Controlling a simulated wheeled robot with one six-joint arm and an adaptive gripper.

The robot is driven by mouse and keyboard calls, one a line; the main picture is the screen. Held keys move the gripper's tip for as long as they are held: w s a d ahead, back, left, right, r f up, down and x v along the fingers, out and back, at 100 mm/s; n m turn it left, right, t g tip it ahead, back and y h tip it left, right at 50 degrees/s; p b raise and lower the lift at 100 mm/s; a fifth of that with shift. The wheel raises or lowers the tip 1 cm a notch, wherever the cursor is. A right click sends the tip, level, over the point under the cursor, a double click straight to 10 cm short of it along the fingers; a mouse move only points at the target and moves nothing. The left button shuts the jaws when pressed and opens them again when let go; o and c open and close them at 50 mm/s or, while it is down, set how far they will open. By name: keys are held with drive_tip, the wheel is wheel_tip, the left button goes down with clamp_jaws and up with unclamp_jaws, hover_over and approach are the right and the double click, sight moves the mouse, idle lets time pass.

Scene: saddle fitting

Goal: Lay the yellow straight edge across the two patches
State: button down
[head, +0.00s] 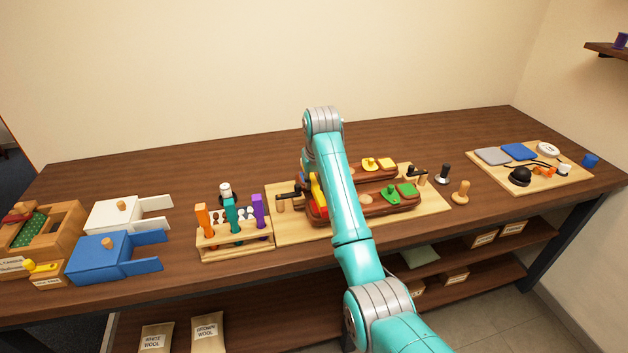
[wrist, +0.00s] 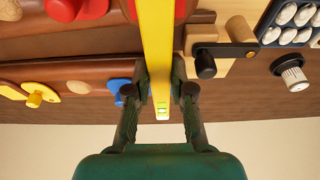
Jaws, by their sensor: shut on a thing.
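The yellow straight edge (wrist: 158,45) is between the fingers of my gripper (wrist: 160,82), which is shut on it. It runs up out of the wrist view, and its near end carries a small green vial. In the head view, part of the straight edge (head: 317,192) shows left of my arm, which hides the gripper. The brown saddle (head: 370,208) lies below. A red patch (wrist: 75,8) and a blue patch (wrist: 113,88) show left of the straight edge in the wrist view. Which patches are the two meant, and any contact with them, I cannot tell.
The saddle's wooden board (head: 430,205) has black-handled clamps at both ends; one clamp (wrist: 207,60) is close right of my gripper in the wrist view. A tool rack (head: 235,240) stands left. Two knobbed pegs stand right. The table's back strip (head: 420,135) is clear.

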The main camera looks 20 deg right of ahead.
drive_tip(key=shift+f, duration=0.25)
drive_tip(key=c, duration=0.9)
unclamp_jaws()
